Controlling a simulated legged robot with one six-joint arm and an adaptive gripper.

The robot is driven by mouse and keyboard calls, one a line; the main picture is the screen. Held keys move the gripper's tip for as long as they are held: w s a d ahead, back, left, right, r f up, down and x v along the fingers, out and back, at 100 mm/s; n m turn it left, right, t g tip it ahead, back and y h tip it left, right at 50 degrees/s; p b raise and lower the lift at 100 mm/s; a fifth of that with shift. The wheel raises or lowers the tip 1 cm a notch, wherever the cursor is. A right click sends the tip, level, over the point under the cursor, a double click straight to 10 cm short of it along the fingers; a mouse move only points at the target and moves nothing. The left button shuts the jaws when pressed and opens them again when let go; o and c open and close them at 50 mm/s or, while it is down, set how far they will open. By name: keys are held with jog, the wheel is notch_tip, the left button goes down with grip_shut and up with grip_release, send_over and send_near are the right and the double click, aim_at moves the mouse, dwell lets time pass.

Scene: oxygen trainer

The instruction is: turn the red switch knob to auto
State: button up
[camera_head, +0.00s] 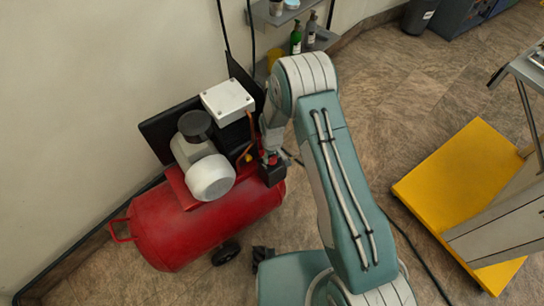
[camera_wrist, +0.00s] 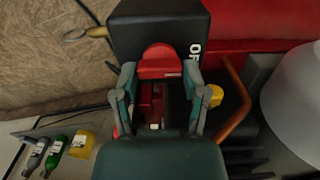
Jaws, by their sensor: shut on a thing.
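The red switch knob (camera_wrist: 160,60) sits on a black switch box (camera_wrist: 160,22) in the wrist view. White letters beginning "OF" show on the box to the right of the knob; the rest is hidden, and I see no "auto" label. My gripper (camera_wrist: 158,74) has one finger on each side of the knob and is shut on it. In the head view, the black box (camera_head: 272,176) is at the right end of the red compressor (camera_head: 205,228), with a bit of the red knob (camera_head: 272,159) showing below my gripper (camera_head: 271,150).
The compressor has a white motor (camera_head: 210,177), and a copper pipe (camera_wrist: 236,100) runs close to the right of my gripper. A yellow platform (camera_head: 462,170) stands to the right. A shelf (camera_head: 290,12) with bottles is behind. Brown floor lies between.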

jog(key=shift+f+m, duration=0.1)
jog(key=shift+m, duration=0.2)
jog(key=m, duration=0.3)
jog(key=shift+s+m, duration=0.1)
jog(key=shift+m, duration=0.2)
jog(key=m, duration=0.4)
jog(key=shift+m, duration=0.3)
jog(key=m, duration=0.4)
jog(key=shift+s, duration=0.1)
jog(key=shift+m, duration=2.5)
jog(key=o, duration=1.2)
jog(key=shift+c, duration=0.2)
jog(key=shift+a, duration=0.1)
